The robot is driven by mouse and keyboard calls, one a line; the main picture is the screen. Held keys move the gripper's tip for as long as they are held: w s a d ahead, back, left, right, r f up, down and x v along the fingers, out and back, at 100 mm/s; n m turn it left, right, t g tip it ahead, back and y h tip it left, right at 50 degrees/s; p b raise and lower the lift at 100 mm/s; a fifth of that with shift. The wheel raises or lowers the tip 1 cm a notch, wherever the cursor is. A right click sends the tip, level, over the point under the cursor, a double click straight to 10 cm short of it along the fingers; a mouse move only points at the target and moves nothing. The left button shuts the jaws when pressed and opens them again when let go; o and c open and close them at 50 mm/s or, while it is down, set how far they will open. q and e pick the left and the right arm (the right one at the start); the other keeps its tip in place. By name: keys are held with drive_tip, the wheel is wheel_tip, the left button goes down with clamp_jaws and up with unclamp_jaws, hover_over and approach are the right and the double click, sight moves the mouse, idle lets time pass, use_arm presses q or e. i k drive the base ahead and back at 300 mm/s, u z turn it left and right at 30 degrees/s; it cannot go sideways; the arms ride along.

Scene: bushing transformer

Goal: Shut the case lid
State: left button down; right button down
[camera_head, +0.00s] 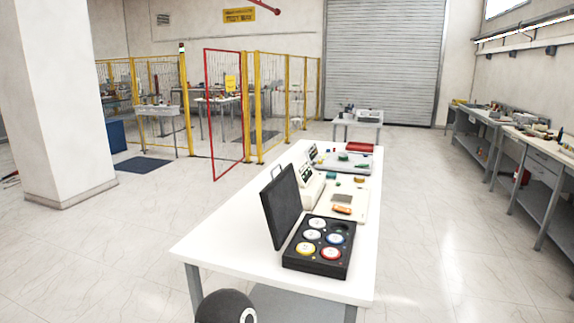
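The black case (318,266) lies on the near end of the white table. Its lid (281,206) stands open, close to upright, along the case's left side. Round discs with white faces sit in the case's round wells, among them one with a yellow rim (305,249), one with a red rim (331,254) and one with a blue rim (335,239). At least one well on the right looks empty and dark. Neither of my grippers shows in this view, and nothing touches the lid.
The white table (223,243) has bare room left of the lid. Behind the case stand a pale device (346,203) and a red box (360,147). A fenced cell with a red-framed gate (213,115) is at the back left. Workbenches (540,147) line the right wall.

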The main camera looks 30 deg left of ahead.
sight(281, 200)
drive_tip(key=u, duration=0.2)
drive_tip(key=i, duration=0.7)
drive_tip(key=u, duration=0.6)
